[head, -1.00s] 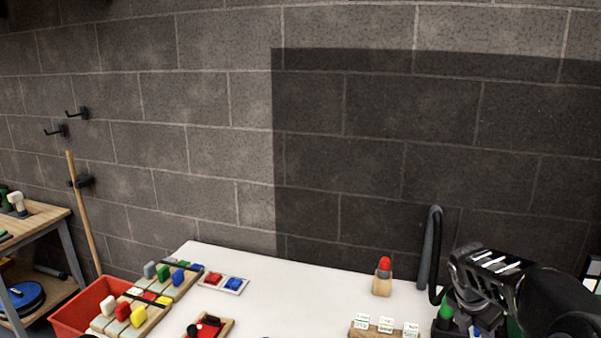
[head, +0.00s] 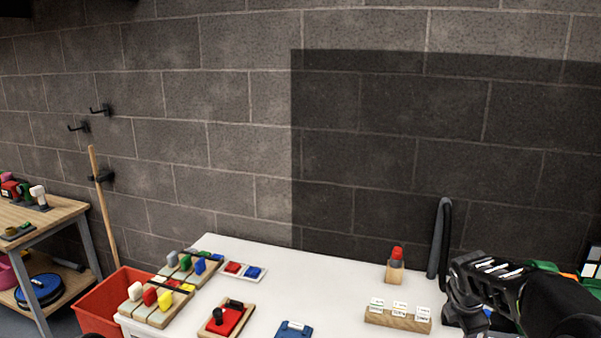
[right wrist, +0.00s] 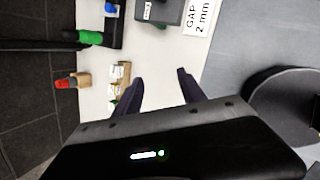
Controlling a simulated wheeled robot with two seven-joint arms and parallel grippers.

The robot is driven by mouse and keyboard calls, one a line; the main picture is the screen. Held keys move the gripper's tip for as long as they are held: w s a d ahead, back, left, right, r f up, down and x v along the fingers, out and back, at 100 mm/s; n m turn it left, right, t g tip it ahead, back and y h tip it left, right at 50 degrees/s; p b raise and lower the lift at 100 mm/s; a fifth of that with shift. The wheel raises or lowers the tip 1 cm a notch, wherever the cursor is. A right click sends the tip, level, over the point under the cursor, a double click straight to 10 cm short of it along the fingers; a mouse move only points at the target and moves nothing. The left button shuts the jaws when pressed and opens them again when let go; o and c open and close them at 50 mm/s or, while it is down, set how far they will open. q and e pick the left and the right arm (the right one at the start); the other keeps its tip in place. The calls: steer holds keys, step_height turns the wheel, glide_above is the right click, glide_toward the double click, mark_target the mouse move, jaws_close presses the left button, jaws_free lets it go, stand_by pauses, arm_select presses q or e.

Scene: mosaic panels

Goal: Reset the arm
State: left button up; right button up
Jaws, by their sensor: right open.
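My right arm comes in at the lower right of the head view, with its black gripper (head: 462,294) above the right part of the white table (head: 330,270). In the right wrist view, the two dark fingers of this gripper (right wrist: 160,80) stand apart with nothing between them. The table's white top and a grey surface show beyond the fingers.
A wooden block with labelled cards (head: 398,318) and a red-topped wooden piece (head: 395,266) stand near the right gripper. Panels with coloured blocks (head: 160,297) and a red bin (head: 96,313) are at left. The table's middle back is clear.

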steer(key=s+a+f+m+t+y+b, duration=0.1)
steer(key=s+a+f+m+y+b, duration=0.15)
steer(key=a+f+m, duration=0.6)
steer(key=s+a+f+m+y+b, duration=0.1)
steer(key=s+a+f+m+y, duration=0.2)
steer(key=a+f, duration=0.95)
steer(key=s+a+f+m+g+y+b, duration=0.1)
steer(key=s+a+f+m+g+b, duration=0.1)
steer(key=s+f, duration=0.8)
steer(key=s+a+f+m+g+y+b, duration=0.1)
steer(key=s+a+f+m+b, duration=0.3)
steer(key=s+f, duration=0.7)
steer(key=s+a+m+g, duration=0.1)
steer(key=s+a+m, duration=0.1)
steer(key=s+a, duration=0.2)
steer(key=shift+s+a+m, duration=0.25)
steer(key=shift+s+m, duration=0.1)
steer(key=shift+s, duration=0.65)
steer(key=shift+r, duration=0.1)
steer(key=shift+c, duration=0.6)
